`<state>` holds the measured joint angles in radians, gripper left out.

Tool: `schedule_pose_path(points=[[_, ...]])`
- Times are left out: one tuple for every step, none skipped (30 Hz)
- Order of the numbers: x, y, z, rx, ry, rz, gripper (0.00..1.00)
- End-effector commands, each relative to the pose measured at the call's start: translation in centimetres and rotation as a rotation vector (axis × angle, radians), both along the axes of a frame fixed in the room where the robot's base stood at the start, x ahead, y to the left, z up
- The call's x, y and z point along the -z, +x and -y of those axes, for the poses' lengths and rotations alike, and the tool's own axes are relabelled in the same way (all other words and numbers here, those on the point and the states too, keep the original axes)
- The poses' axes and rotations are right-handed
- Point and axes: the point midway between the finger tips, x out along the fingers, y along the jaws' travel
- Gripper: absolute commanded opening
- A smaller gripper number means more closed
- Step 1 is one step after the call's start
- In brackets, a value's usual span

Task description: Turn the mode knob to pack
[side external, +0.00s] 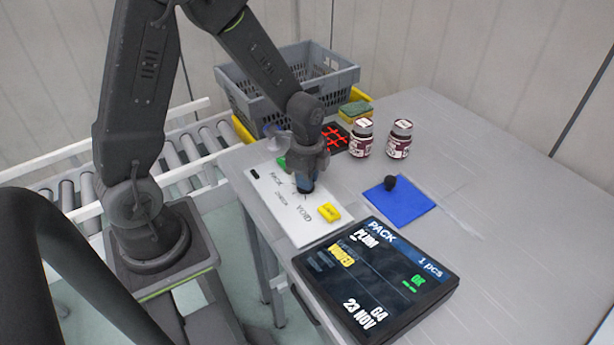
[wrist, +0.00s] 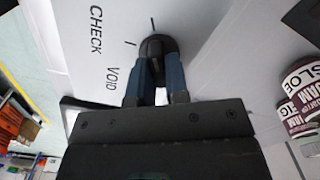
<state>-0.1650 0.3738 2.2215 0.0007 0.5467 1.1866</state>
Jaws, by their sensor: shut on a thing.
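The white panel (side external: 285,208) lies on the grey table and carries the printed words PACK, CHECK and VOID. CHECK and VOID also show on the panel in the wrist view (wrist: 70,20). The black mode knob (wrist: 157,44) stands on the panel. My gripper (wrist: 157,66) is shut on the knob, with one blue-grey finger on each side. In the side view my gripper (side external: 306,186) points down onto the panel and hides most of the knob. I cannot tell which word the knob points to. A dark screen (side external: 375,280) reads PACK, PLUM, VOIDED and OK.
Two jars (side external: 361,138) (side external: 399,140), a sponge (side external: 355,111) and a grey basket (side external: 245,95) stand behind. The table's right side is clear.

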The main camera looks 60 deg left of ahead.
Motion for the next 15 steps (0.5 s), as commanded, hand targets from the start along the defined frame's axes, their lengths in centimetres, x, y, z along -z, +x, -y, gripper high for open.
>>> schedule_pose_path(points=[[-0.08, 0.05, 0.0, 0.012, 0.0, 0.002, 0.0], [-0.08, 0.06, 0.01, 0.018, -0.001, 0.003, 0.0], [-0.08, 0.05, 0.02, 0.024, -0.001, 0.003, 0.0], [-0.08, 0.05, 0.02, 0.028, -0.001, 0.003, 0.0], [-0.08, 0.05, 0.02, 0.032, -0.001, 0.003, 0.0], [-0.08, 0.05, 0.02, 0.036, -0.001, 0.003, 0.0], [-0.08, 0.05, 0.02, 0.038, -0.001, 0.003, 0.0], [-0.08, 0.05, 0.02, 0.04, -0.001, 0.003, 0.0], [-0.08, 0.05, 0.02, 0.042, -0.001, 0.003, 0.0], [-0.08, 0.05, 0.02, 0.042, -0.001, 0.003, 0.0], [-0.08, 0.05, 0.02, 0.043, -0.001, 0.003, 0.0], [-0.08, 0.05, 0.02, 0.043, -0.001, 0.003, 0.0], [-0.08, 0.05, 0.02, 0.043, 0.0, 0.002, 0.0], [-0.08, 0.05, 0.03, 0.043, 0.0, 0.002, 0.0], [-0.08, 0.05, 0.03, 0.043, 0.0, 0.002, 0.0]])
